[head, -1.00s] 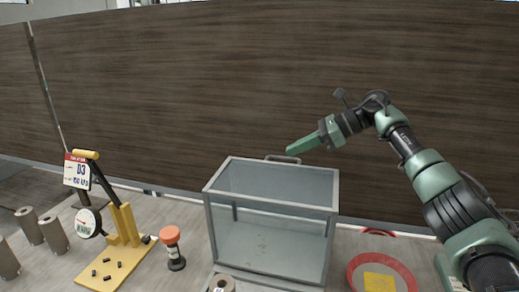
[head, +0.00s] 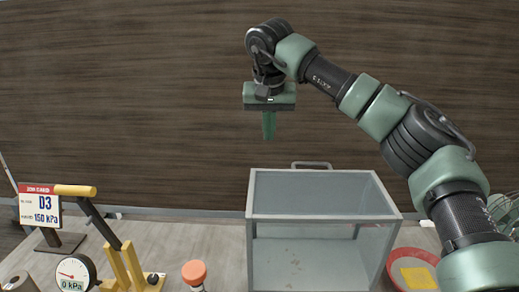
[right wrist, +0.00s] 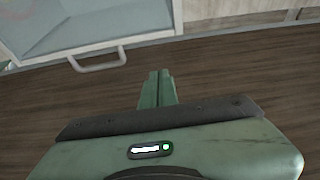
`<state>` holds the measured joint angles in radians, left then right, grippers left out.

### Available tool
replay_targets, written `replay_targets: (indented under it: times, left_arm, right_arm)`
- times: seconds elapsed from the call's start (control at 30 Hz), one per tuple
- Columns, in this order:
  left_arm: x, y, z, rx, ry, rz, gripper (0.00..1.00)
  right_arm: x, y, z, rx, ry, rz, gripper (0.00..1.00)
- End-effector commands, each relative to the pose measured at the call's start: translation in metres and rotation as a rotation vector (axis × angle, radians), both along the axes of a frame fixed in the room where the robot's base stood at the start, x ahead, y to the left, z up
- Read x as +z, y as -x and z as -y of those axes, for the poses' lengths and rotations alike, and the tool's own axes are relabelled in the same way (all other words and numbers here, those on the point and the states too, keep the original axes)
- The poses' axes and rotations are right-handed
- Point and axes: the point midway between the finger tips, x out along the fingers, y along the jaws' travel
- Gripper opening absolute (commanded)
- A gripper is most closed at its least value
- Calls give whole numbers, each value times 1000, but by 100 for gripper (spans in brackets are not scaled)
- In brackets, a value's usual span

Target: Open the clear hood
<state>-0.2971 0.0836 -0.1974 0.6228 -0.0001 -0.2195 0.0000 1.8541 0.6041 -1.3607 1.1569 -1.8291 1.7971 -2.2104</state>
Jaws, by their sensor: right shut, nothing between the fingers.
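The clear hood (head: 320,193) is a grey-framed box with see-through panels on the table, and its lid is down. Its handle (head: 312,165) is a grey bar at the far top edge. The handle also shows in the right wrist view (right wrist: 98,66) at the upper left. My right gripper (head: 269,138) is shut and empty, pointing down above and behind the hood, a little left of the handle. In the right wrist view its closed fingers (right wrist: 157,80) are apart from the handle. My left gripper is in neither view.
At left stand a yellow lever press (head: 125,265), a D3 150 kPa sign (head: 40,205) and a gauge reading 0 kPa (head: 75,273). An orange-capped object (head: 195,272) stands left of the hood. A red dish (head: 400,262) with a yellow piece lies right.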

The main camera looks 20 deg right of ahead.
Motion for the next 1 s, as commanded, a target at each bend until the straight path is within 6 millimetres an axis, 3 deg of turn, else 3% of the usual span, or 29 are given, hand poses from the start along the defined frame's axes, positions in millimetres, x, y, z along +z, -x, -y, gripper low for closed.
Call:
replay_targets:
  times: [0.2,0.47,0.7,1.0]
  left_arm:
    - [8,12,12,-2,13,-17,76]
    - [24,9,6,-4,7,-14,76]
    - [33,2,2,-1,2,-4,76]
    - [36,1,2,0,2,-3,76]
  right_arm:
    - [-34,-11,6,-4,-2,-7,0]
    - [-87,-30,15,-4,-5,-7,0]
    - [-88,-6,3,0,-5,-2,0]
    - [-90,6,-3,-4,-6,-2,0]
